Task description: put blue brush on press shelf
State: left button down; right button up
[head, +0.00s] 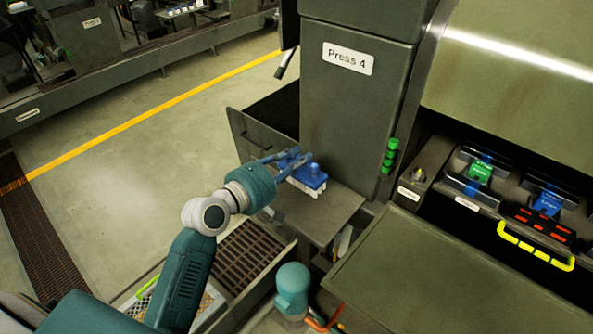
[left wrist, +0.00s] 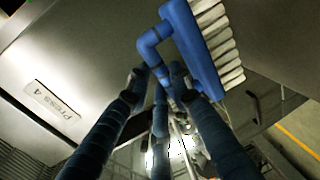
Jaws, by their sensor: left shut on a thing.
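The blue brush (head: 311,181) has a blue back and handle and white bristles. My left gripper (head: 287,164) is shut on it by its bent handle. In the left wrist view the brush (left wrist: 190,45) is beyond the fingertips of my left gripper (left wrist: 160,80), with its bristles toward the right. In the head view the brush is in front of the Press 4 column, over the back left part of the grey press shelf (head: 335,219). I cannot tell whether its bristles touch the shelf. My right gripper is not in view.
The Press 4 column (head: 349,110) rises right behind the shelf. An open dark bin (head: 255,137) is to the left. A brown grate (head: 243,257) lies below. A wide green-grey cover (head: 430,285) is to the right. The front of the shelf is bare.

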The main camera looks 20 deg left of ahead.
aim_at(296, 173)
pick_arm(q)
jog(key=shift+f, duration=1.9)
jog(key=shift+f, duration=0.1)
jog(key=c, duration=1.5)
grip_release()
jog(key=shift+c, duration=0.2)
jog(key=shift+s, duration=0.1)
jog(key=b+v, duration=0.3)
jog(key=v, duration=0.9)
